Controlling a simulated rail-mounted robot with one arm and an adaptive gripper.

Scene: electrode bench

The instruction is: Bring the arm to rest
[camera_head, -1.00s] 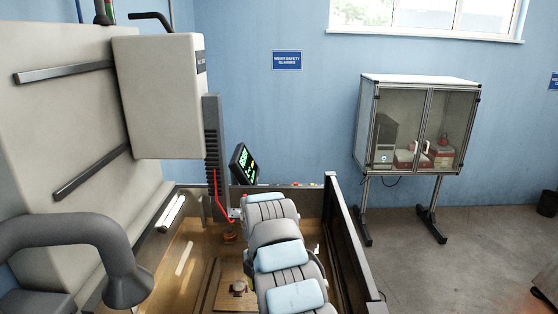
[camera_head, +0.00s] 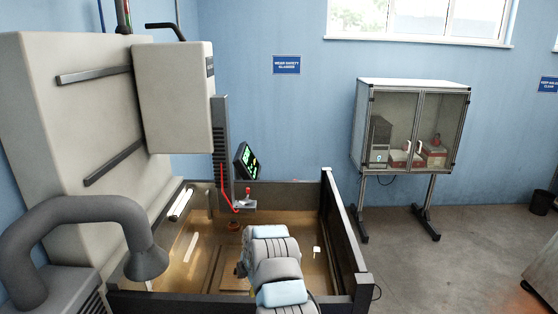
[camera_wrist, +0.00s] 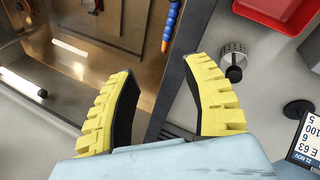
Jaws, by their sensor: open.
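My gripper (camera_wrist: 163,92) shows in the wrist view as two yellow ribbed fingers with dark inner pads, spread wide apart. Nothing is between the fingertips. The fingers hang over the dark wall (camera_wrist: 172,85) of the machine tank, with the tank floor to the left and a grey worktop to the right. In the head view my grey and light-blue arm reaches over the near part of the tank (camera_head: 345,240); the gripper's fingers cannot be made out there.
A large beige machine head (camera_head: 175,97) stands above the tank's left side. A grey hose (camera_head: 75,212) curves at the left. A black cylinder on a knurled base (camera_wrist: 233,62) and a red tray (camera_wrist: 282,10) are on the worktop. A glass cabinet (camera_head: 412,125) stands at the right.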

